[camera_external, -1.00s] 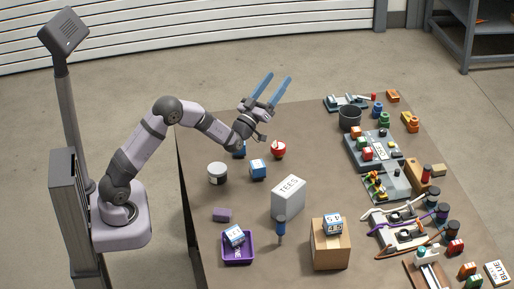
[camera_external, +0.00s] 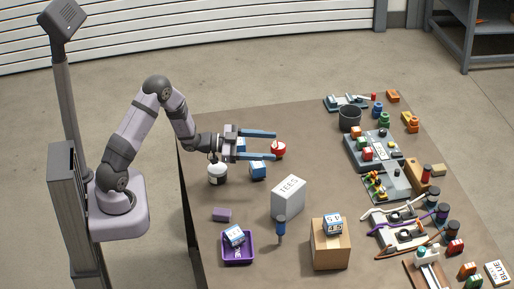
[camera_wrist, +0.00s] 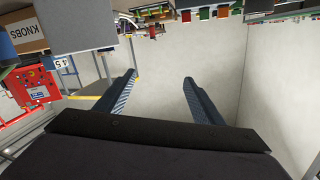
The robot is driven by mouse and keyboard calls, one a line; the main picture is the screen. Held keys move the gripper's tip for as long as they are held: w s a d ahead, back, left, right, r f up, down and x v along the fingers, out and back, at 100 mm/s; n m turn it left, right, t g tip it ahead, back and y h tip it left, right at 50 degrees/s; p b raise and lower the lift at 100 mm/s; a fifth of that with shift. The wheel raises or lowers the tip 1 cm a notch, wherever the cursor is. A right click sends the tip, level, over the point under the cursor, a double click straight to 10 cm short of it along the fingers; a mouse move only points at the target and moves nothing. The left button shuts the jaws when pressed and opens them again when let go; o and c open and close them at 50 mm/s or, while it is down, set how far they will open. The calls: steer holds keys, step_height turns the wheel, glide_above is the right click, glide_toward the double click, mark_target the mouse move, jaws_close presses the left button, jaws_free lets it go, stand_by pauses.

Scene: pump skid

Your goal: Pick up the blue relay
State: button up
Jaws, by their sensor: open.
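A blue block with a pale label (camera_external: 258,171), which may be the blue relay, sits on the table just below my gripper in the external view. Another blue block (camera_external: 241,146) shows partly behind my gripper. Similar blue and white blocks sit in the purple bin (camera_external: 238,262) and on the cardboard box (camera_external: 330,255); I cannot tell for certain which is the relay. My gripper (camera_external: 273,145) is open and empty, its long blue fingers level and pointing right above the table. In the wrist view the spread fingers (camera_wrist: 160,80) have nothing between them.
A red round item (camera_external: 279,150) lies near the fingertips, and a white-lidded jar (camera_external: 217,174) stands below my wrist. Cluttered fixtures (camera_external: 375,150) line the right side.

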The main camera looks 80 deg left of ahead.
steer(key=s+d+f+m+g+h+p, duration=0.1)
steer(key=s+d+f+m+g+h, duration=0.2)
steer(key=s+d, duration=0.3)
steer(key=s+d+f+m+g+h+p, duration=0.1)
steer(key=s+d+f+m+g+h, duration=0.25)
steer(key=d, duration=0.35)
steer(key=m+g+h+p, duration=0.1)
steer(key=m+g+h, duration=0.1)
steer(key=m+g, duration=0.25)
glide_toward(233, 230)
steer(key=shift+w+d+f+n+g, duration=0.2)
steer(key=shift+w+d+f, duration=0.05)
steer(key=shift+d+f, duration=0.35)
steer(key=shift+w+d+f+n+g, duration=0.2)
steer(key=shift+w+d+f, duration=0.1)
steer(key=shift+d+f, duration=0.25)
steer(key=shift+r+p+x, duration=0.15)
steer(key=shift+p+x, duration=0.45)
steer(key=shift+x, duration=0.9)
steer(key=shift+r+p+x, duration=0.15)
steer(key=shift+p+x, duration=0.4)
steer(key=shift+x, duration=1.75)
steer(key=shift+w, duration=0.15)
steer(key=c, duration=1.3)
steer(key=shift+r, duration=0.15)
steer(key=shift+r+b, duration=0.3)
steer(key=shift+r, duration=4.55)
